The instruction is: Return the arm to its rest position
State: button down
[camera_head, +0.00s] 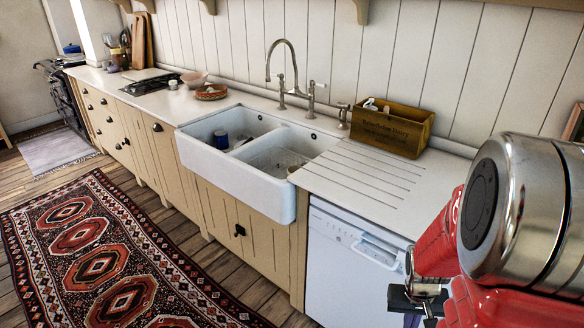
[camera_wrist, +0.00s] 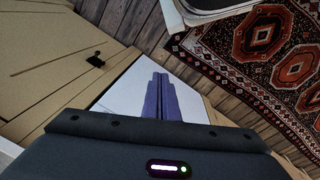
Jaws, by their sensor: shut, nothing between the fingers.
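My arm (camera_head: 500,215), red and silver, is folded close at the right of the head view, in front of the counter and dishwasher. My gripper (camera_wrist: 160,78) shows in the wrist view with its two bluish fingers together and nothing between them. Behind the fingers is the white dishwasher front, with no contact that I can make out. In the head view only a dark part of the gripper shows at the bottom edge, below the arm; its fingertips are not clear there.
A white dishwasher (camera_head: 345,275) stands under the counter beside my arm. A double sink (camera_head: 285,200) holds a blue mug (camera_head: 221,140) and other dishes. A wooden box (camera_head: 392,128) stands on the counter. A patterned rug (camera_head: 100,265) lies on the open floor at left.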

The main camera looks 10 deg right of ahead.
jog(key=s+a+r+n+t+y, duration=0.1)
jog(key=a+r+n+t, duration=0.4)
jog(key=a+r, duration=1.8)
notch_tip(320, 180, up, 3)
jog(key=shift+s+f+t, duration=0.2)
jog(key=shift+s+t, duration=0.05)
jog(key=shift+t, duration=0.05)
